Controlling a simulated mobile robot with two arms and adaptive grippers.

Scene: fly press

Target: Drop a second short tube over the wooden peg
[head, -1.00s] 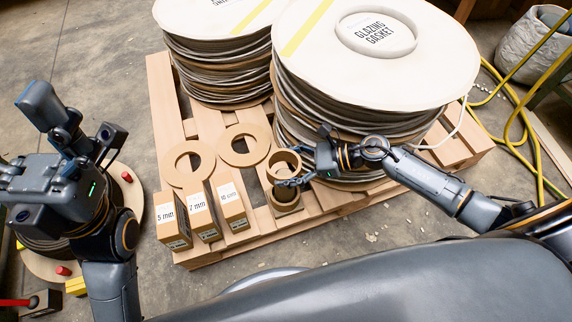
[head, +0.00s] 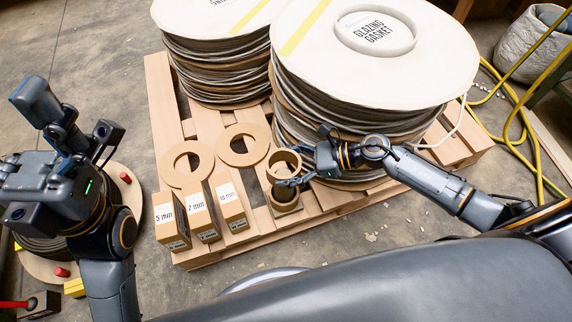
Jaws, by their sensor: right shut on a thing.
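My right gripper (head: 294,181) is shut on a short tan tube (head: 284,161), near the front middle of the pallet. Another short tan tube (head: 286,206) stands upright on the pallet just below it in the picture, with a dark opening. The held tube is above and slightly behind this standing tube; I cannot tell whether they touch. The wooden peg cannot be made out; the tubes and gripper may hide it. My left gripper (head: 108,140) is at the left, raised over the floor, away from the tubes, with nothing seen in it.
The wooden pallet (head: 159,95) carries large reels of glazing gasket (head: 440,70), two flat cardboard rings (head: 262,140) and three boxes labelled 5 mm (head: 165,215), 7 mm (head: 197,205) and 10 mm (head: 229,197). Yellow hose (head: 530,130) lies at the right.

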